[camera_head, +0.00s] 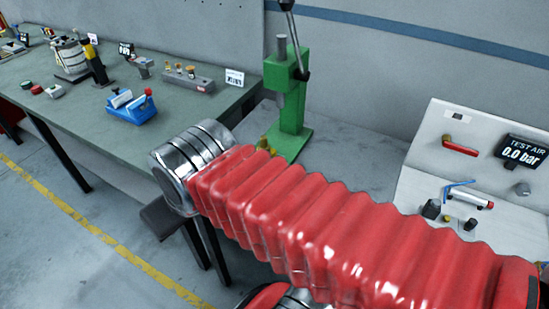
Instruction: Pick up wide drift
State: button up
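A grey block (187,78) on the green-topped bench holds several small upright pieces with brass or orange tops. I cannot tell whether one of them is the wide drift; no piece can be clearly identified as it. My red ribbed arm crosses the picture from the lower right to a silver wrist at the bench's front edge. My gripper's fingers cannot be made out beyond the wrist. A dark flat piece shows just below the wrist, and I cannot tell whether it belongs to the gripper.
The bench (60,105) carries a blue fixture (131,108), a yellow-and-black tool (92,62) and push buttons (38,89). A green press (291,105) stands behind my arm. A white test-air panel (470,150) is at right. Open floor with a yellow line (95,235) lies at left.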

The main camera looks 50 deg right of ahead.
aim_at(263, 144)
jog(key=z, duration=1.3)
